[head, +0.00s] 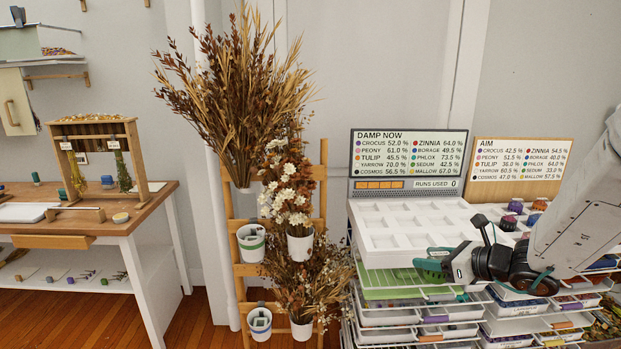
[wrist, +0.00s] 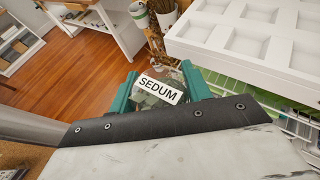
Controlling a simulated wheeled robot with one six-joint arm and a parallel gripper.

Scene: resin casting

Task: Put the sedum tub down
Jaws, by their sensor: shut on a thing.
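The sedum tub (wrist: 158,101) is a small clear tub of grey-green bits with a white label reading SEDUM. It sits between the two teal fingers of my gripper (wrist: 160,88) in the wrist view, and the gripper is shut on it. In the head view my gripper (head: 432,265) is at the front edge of the white compartment tray (head: 400,250), above the wire racks. The tub itself is hard to make out there. The tray's visible square compartments look empty, and it also shows at the upper right of the wrist view (wrist: 255,55).
Wire racks with white bins (head: 385,318) stand below the tray. Several small coloured tubs (head: 515,207) stand behind my arm. A DAMP NOW board (head: 408,158) and an AIM board (head: 524,160) stand behind. A wooden ladder (head: 322,185) with dried flowers is left; a workbench (head: 150,205) is farther left.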

